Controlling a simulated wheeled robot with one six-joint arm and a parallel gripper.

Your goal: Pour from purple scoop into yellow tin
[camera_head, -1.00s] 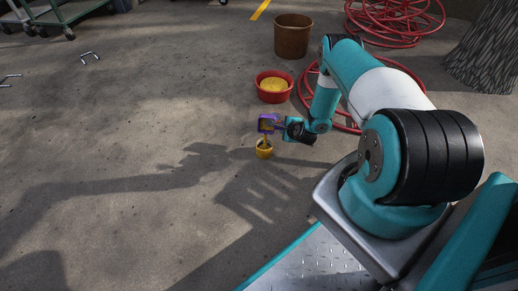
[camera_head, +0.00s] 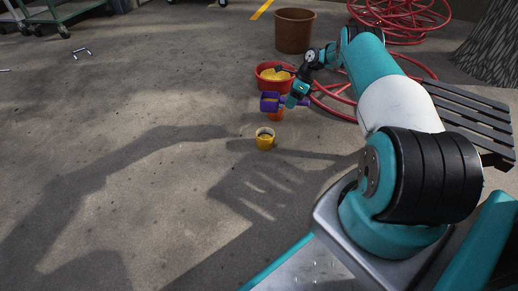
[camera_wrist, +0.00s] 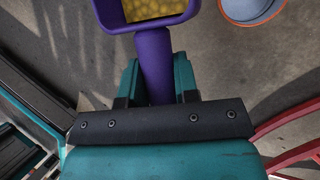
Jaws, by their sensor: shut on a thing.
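My gripper (camera_head: 291,101) is shut on the handle of the purple scoop (camera_head: 269,102). In the wrist view, the scoop (camera_wrist: 153,45) points away from my gripper (camera_wrist: 157,85), and small yellow balls (camera_wrist: 155,9) lie in its bowl. The bowl's far end is cut off by the frame. The yellow tin (camera_head: 265,141) stands upright on the floor, apart from the scoop and lower in the head view. Its mouth faces up, but its contents are too small to tell.
A red tub (camera_head: 262,83) with yellow contents stands behind the scoop. An orange pot (camera_head: 276,116) shows just below the scoop. The floor left of the tin is clear.

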